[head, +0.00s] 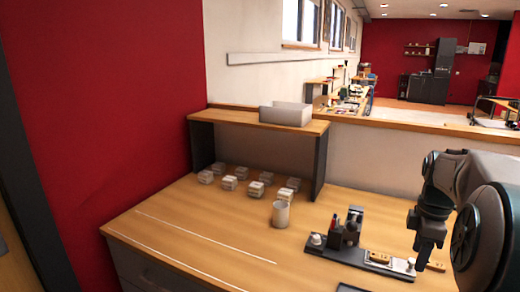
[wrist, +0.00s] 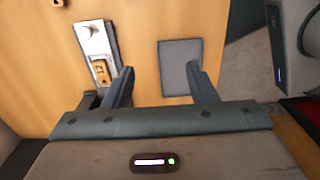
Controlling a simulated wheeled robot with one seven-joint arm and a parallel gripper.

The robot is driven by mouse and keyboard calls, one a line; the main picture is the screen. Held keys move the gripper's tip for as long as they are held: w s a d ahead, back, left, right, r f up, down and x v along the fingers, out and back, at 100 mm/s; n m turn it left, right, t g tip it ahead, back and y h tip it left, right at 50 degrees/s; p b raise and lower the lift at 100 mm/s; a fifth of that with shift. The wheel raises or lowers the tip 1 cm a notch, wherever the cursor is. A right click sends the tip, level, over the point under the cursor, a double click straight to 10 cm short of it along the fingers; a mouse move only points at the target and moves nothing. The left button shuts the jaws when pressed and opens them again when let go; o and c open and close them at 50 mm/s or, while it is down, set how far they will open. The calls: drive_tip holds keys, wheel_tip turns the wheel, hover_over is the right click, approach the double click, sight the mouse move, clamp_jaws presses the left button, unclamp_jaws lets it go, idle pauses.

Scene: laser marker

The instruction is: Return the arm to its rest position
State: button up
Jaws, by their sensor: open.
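My gripper (head: 431,262) points down over the right side of the wooden bench in the head view, with part of my arm beside it. In the wrist view my gripper (wrist: 158,76) has its two fingers spread well apart with nothing between them. A small marked wooden tag (wrist: 103,72) sits on a light metal fixture plate (wrist: 95,38) beyond the left finger. The tag also shows in the head view (head: 379,257), on the dark base of the laser marker (head: 349,228), left of my gripper. The tag and the fingers appear apart.
A beige cup (head: 281,214) stands left of the marker. Several small pale stacked blocks (head: 256,189) stand by a raised shelf (head: 235,120) bearing a grey bin (head: 286,114). A flat grey pad (wrist: 178,66) lies near the right finger. The bench's front left is clear.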

drive_tip(key=s+a+f+m+t, duration=0.1)
drive_tip(key=s+a+m, duration=0.5)
drive_tip(key=a, duration=0.5)
drive_tip(key=s+a+f+m+t+p, duration=0.1)
drive_tip(key=s+a+f+m, duration=0.1)
drive_tip(key=s+a+m, duration=0.5)
drive_tip(key=s+a, duration=0.2)
drive_tip(key=a, duration=0.2)
drive_tip(key=shift+s+t+p, duration=0.25)
drive_tip(key=shift+t+p, duration=0.05)
drive_tip(key=shift+t, duration=0.1)
drive_tip(key=shift+d+f, duration=0.1)
